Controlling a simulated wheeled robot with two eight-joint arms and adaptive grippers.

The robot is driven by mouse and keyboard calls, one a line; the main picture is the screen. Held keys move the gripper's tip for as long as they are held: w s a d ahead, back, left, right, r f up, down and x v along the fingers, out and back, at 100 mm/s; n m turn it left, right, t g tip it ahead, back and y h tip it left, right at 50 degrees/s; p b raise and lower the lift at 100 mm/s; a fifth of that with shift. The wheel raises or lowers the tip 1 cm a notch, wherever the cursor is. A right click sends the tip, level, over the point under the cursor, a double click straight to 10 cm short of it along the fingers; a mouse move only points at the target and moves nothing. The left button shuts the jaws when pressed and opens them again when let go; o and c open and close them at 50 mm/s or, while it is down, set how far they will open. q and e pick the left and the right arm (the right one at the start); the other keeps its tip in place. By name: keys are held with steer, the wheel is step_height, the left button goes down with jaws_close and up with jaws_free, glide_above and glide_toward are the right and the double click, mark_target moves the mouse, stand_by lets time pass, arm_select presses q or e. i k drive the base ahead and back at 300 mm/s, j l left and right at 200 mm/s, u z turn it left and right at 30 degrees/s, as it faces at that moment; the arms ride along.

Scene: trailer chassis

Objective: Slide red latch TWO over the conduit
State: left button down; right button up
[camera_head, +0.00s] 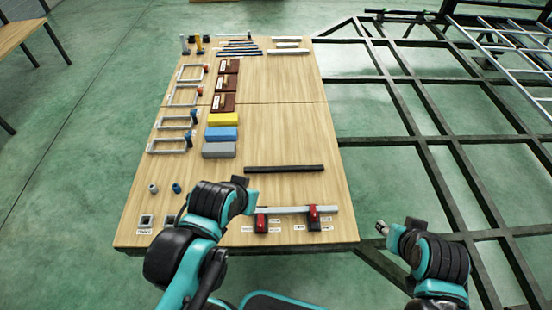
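A light grey conduit (287,210) lies left to right near the front edge of the wooden table. A red latch (261,222) stands at its left part and another red latch (315,216) near its right end. Both have dark lower parts and small white labels too small to read, so I cannot tell which is latch TWO. My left gripper (249,194) is by the conduit's left end, which it partly hides. Its fingers are not clear. My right gripper (386,230) is off the table's right edge, apart from the latches. Its opening is not clear.
A dark bar (284,169) lies behind the conduit. Yellow (223,119), blue (221,133) and grey (219,150) blocks, brown boxes (223,102) and several clamp-like frames (174,121) fill the left side. The table's right middle is clear. A dark chassis frame (429,139) stands to the right.

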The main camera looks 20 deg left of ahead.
mark_target(260, 225)
steer(key=k+l, duration=0.2)
steer(key=l, duration=0.2)
steer(key=k+l+u, duration=0.1)
steer(key=l, duration=0.25)
steer(key=k+l, duration=0.3)
steer(key=i+l+u, duration=0.05)
steer(key=l, duration=0.05)
